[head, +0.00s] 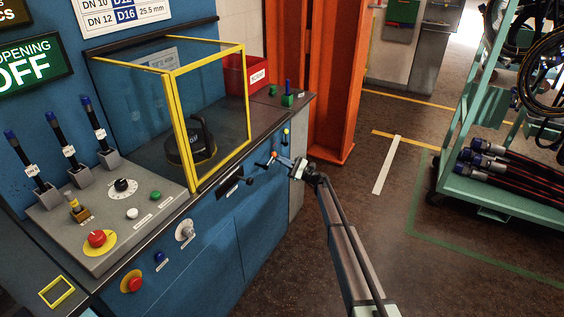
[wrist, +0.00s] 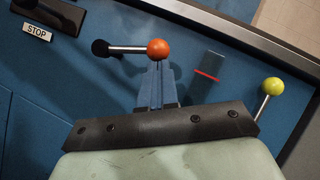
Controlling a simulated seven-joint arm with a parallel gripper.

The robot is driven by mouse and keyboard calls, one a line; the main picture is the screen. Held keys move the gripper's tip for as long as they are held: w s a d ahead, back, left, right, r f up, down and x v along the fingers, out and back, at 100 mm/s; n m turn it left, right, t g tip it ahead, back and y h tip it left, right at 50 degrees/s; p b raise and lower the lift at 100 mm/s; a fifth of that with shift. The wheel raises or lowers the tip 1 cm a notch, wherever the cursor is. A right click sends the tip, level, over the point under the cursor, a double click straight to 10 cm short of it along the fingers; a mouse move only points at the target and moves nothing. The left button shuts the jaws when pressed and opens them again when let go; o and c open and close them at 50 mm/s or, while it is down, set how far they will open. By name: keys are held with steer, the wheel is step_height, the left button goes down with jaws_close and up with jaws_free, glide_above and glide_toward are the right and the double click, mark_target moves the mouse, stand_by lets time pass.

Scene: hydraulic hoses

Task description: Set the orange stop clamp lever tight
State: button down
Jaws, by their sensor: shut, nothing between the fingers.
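The orange stop clamp lever has an orange ball knob (wrist: 158,49) on a metal rod that runs from a black pivot (wrist: 100,48), lying roughly level across the wrist view. The knob also shows on the blue cabinet front in the head view (head: 273,155). My gripper (wrist: 160,75) is shut and empty, with its blue fingertips right at the knob's lower edge in the wrist view. I cannot tell whether they touch it. In the head view my gripper (head: 284,161) is just right of the knob, in front of the cabinet.
A yellow-knobbed lever (wrist: 273,86) stands to the right of my gripper. A grey plate with a red line (wrist: 207,73) lies between the two knobs. A STOP label (wrist: 37,32) is at left. The yellow-framed guard (head: 176,130) stands above on the bench.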

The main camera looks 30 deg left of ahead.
steer(key=shift+r+n+g+h, duration=0.3)
steer(key=shift+r+n+g, duration=0.1)
steer(key=shift+n, duration=0.3)
steer(key=s+r+n+h, duration=0.5)
steer(key=r+n+h, duration=0.2)
steer(key=n, duration=0.6)
steer(key=shift+r+g, duration=0.4)
steer(key=shift+r, duration=0.05)
steer(key=shift+s, duration=0.1)
steer(key=w+a+r+v, duration=0.1)
steer(key=w+v, duration=0.1)
steer(key=v, duration=1.1)
steer(key=shift+a+r, duration=0.2)
steer(key=shift+a, duration=0.15)
steer(key=shift+w, duration=0.2)
